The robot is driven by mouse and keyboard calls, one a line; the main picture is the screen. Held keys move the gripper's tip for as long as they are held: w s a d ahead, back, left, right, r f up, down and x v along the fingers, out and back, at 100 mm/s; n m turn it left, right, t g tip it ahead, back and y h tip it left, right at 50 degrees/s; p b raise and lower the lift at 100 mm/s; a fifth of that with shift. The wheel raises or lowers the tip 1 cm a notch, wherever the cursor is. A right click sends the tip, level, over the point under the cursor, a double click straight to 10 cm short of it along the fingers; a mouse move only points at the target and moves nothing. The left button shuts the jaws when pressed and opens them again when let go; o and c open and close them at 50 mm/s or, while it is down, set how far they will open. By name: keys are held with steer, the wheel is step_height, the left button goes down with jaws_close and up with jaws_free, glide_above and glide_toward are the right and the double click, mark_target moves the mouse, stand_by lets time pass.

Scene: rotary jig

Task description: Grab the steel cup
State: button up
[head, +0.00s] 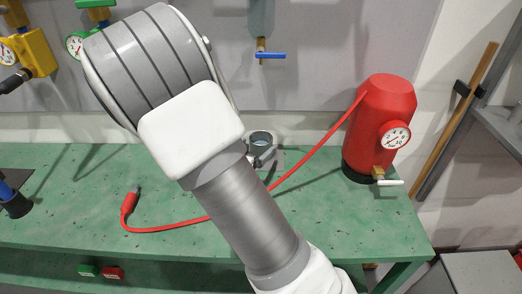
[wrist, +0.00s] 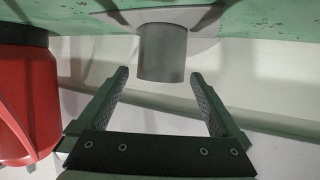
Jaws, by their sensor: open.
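The steel cup (head: 261,144) stands upright on a grey round plate (head: 276,161) on the green bench, partly hidden behind my arm in the head view. In the wrist view, which shows the scene upside down, the grey cup (wrist: 162,52) juts down from the pale plate (wrist: 200,22). My gripper (wrist: 160,76) is open there, one finger to each side of the cup in the picture. The gap between the fingers is empty or only just reaches the cup's rim; I cannot tell how deep.
A red tank (head: 381,115) with a gauge stands right of the cup; it also shows in the wrist view (wrist: 28,95). Its red hose (head: 317,150) runs left across the green bench (head: 75,205). A blue-handled valve (head: 270,55) hangs on the wall behind.

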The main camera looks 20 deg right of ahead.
mark_target(265, 138)
steer(key=b+x, duration=0.1)
steer(key=x, duration=0.4)
steer(key=shift+w+d, duration=0.1)
steer(key=shift+w, duration=0.05)
steer(key=c, duration=1.5)
steer(key=shift+r, duration=0.1)
